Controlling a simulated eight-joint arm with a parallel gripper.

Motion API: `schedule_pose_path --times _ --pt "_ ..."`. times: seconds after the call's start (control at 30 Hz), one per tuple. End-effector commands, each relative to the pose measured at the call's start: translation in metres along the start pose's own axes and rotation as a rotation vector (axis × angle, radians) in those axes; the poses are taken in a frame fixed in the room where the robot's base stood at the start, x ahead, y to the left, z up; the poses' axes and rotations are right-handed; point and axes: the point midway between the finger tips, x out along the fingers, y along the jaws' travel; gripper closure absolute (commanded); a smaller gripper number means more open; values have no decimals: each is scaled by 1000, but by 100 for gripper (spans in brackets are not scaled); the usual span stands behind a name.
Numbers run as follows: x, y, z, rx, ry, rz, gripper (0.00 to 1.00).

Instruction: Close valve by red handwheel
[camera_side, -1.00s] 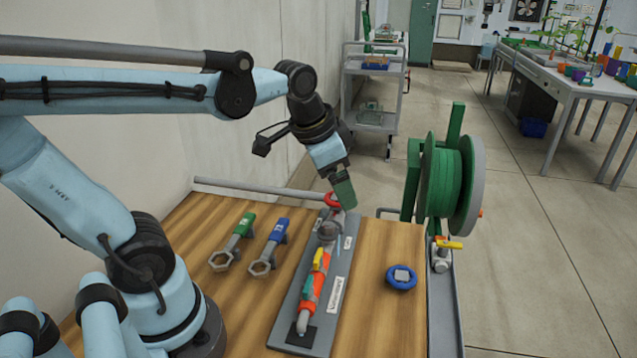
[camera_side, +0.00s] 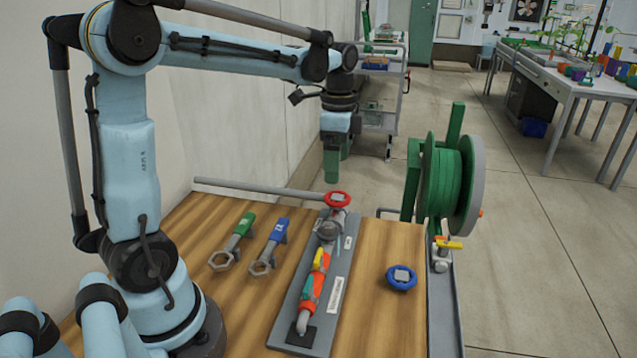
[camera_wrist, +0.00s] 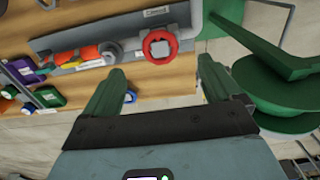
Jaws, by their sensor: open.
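The red handwheel (camera_side: 337,199) sits on the valve at the far end of the pipe run on a grey base plate (camera_side: 317,298). In the wrist view the red handwheel (camera_wrist: 160,46) is a ring with a grey centre, beyond the fingertips and between their lines. My gripper (camera_side: 331,178) points straight down above the handwheel, apart from it. In the wrist view my gripper (camera_wrist: 162,80) shows two green fingers spread wide with nothing between them. The side view does not show the gap between the fingers.
A green-handled wrench (camera_side: 238,240) and a blue-handled wrench (camera_side: 271,246) lie left of the plate. A loose blue handwheel (camera_side: 401,277) lies to the right. A green hose reel (camera_side: 445,185) stands right of the bench.

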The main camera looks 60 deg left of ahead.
Motion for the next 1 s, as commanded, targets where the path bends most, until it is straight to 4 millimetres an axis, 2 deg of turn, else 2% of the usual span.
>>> schedule_pose_path --times 0.3,0.5,0.7,0.97,1.0 --pt "52 0 0 -1 1 -1 9" --pt "75 0 0 -1 1 -1 9" --pt "85 0 0 -1 1 -1 9" --pt "86 0 0 -1 1 -1 9" --pt "86 0 0 -1 1 -1 12"
